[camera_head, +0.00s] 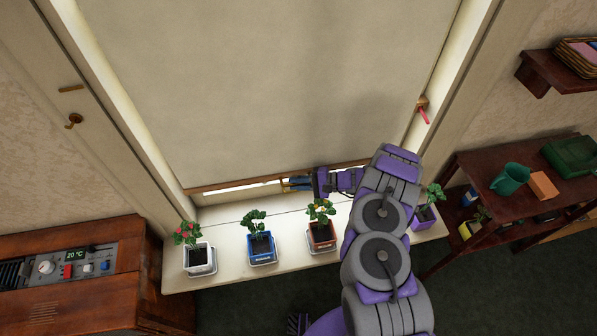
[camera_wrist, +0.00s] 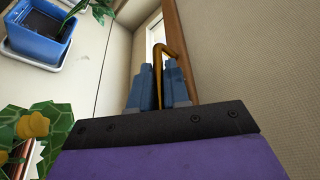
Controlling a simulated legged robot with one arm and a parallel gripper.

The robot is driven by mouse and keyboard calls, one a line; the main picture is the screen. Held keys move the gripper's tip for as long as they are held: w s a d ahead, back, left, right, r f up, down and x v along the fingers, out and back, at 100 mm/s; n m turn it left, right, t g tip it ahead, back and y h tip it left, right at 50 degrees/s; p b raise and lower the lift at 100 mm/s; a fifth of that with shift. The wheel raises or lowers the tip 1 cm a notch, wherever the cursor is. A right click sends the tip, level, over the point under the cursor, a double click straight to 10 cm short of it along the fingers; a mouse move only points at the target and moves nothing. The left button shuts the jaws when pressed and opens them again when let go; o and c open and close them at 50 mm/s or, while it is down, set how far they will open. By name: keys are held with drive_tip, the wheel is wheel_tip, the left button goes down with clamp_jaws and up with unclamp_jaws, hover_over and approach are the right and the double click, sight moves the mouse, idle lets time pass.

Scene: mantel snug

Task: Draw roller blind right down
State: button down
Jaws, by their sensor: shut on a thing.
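The pale roller blind (camera_head: 270,80) hangs over most of the window. Its wooden bottom bar (camera_head: 225,183) is a little above the white sill (camera_head: 225,212), with a thin bright gap between them. My gripper (camera_head: 290,184) is at the middle of the bar. In the wrist view, the blue fingers of my gripper (camera_wrist: 158,92) are closed around the shank of a brass hook-shaped pull (camera_wrist: 171,50) beside the wooden bar (camera_wrist: 181,30). The blind's cloth (camera_wrist: 250,50) fills the right side there. The lower end of the pull is hidden between the fingers.
Potted plants line the sill: a white pot (camera_head: 199,259), a blue pot (camera_head: 262,247), a red pot (camera_head: 322,236) close below my gripper, and a purple pot (camera_head: 424,217) beyond my arm. A wooden cabinet (camera_head: 110,305) stands left, a shelf unit (camera_head: 480,175) right.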

drive_tip(key=shift+f, duration=0.15)
drive_tip(key=c, duration=1.5)
unclamp_jaws()
drive_tip(key=shift+o, duration=0.2)
drive_tip(key=p+v, duration=0.3)
drive_tip(key=v, duration=1.4)
drive_tip(key=shift+d, duration=0.2)
